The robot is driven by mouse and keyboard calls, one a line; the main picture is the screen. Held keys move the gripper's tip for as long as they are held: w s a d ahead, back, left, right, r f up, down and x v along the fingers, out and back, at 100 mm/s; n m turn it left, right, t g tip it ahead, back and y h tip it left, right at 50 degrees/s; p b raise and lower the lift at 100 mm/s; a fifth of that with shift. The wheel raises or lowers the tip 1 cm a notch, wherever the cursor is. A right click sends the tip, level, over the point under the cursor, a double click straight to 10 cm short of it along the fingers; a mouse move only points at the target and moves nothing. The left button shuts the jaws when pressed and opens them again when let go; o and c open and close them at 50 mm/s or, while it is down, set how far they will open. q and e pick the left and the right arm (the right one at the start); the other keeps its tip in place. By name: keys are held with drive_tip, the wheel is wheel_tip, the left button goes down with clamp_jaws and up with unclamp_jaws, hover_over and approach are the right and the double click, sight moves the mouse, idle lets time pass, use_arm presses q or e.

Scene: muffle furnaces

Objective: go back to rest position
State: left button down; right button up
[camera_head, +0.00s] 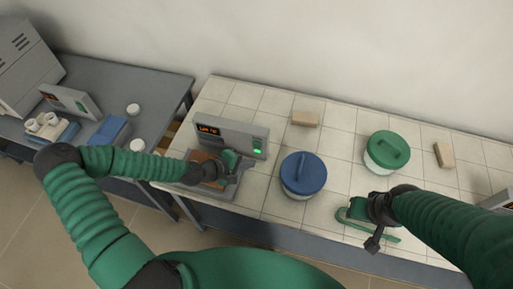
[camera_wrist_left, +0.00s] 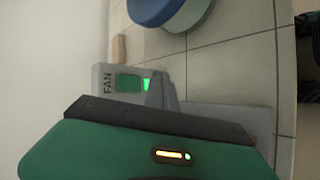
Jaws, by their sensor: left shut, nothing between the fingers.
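My left gripper (camera_head: 238,162) is shut and empty, just in front of a grey device (camera_head: 228,136) with an orange display and a green lit button. In the left wrist view the gripper's tip (camera_wrist_left: 160,92) is close to the panel marked FAN (camera_wrist_left: 104,80) with its green light; whether it touches cannot be told. My right gripper (camera_head: 362,216) hangs low over the front of the tiled table (camera_head: 330,225). Its fingers are partly hidden by its own wrist, and whether it is open cannot be told.
A blue-lidded pot (camera_head: 303,173) stands between my grippers, and a green-lidded pot (camera_head: 387,151) behind the right one. Tan blocks (camera_head: 305,118) (camera_head: 444,155) lie farther back. A dark table (camera_head: 100,82) at left holds a furnace (camera_head: 25,65) and white cups.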

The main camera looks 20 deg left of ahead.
use_arm(q)
drive_tip(key=shift+s+r, duration=0.1)
drive_tip(key=shift+s, duration=0.85)
drive_tip(key=s+m+g, duration=0.1)
drive_tip(key=s, duration=0.1)
drive_tip(key=s+f+m+g, duration=0.1)
drive_tip(key=s+m, duration=0.1)
drive_tip(key=s+f+m+g+y, duration=0.1)
drive_tip(key=s, duration=0.1)
drive_tip(key=shift+s+f+m+g, duration=0.25)
drive_tip(key=shift+s+m+g, duration=0.1)
drive_tip(key=shift+m+g, duration=0.05)
drive_tip(key=s+a+m+g, duration=0.1)
drive_tip(key=s+a+m+y, duration=0.1)
drive_tip(key=s, duration=0.1)
drive_tip(key=shift+a+r+m+g+y, duration=0.15)
drive_tip(key=shift+r+m+g+y, duration=0.15)
drive_tip(key=shift+g, duration=0.1)
drive_tip(key=s+a+r+m+y, duration=0.2)
drive_tip(key=s+r+m+y, duration=0.1)
drive_tip(key=r, duration=1.2)
drive_tip(key=shift+r+m+y, duration=0.25)
drive_tip(key=shift+m+y, duration=0.25)
drive_tip(key=shift+m, duration=0.6)
drive_tip(key=shift+a, duration=0.3)
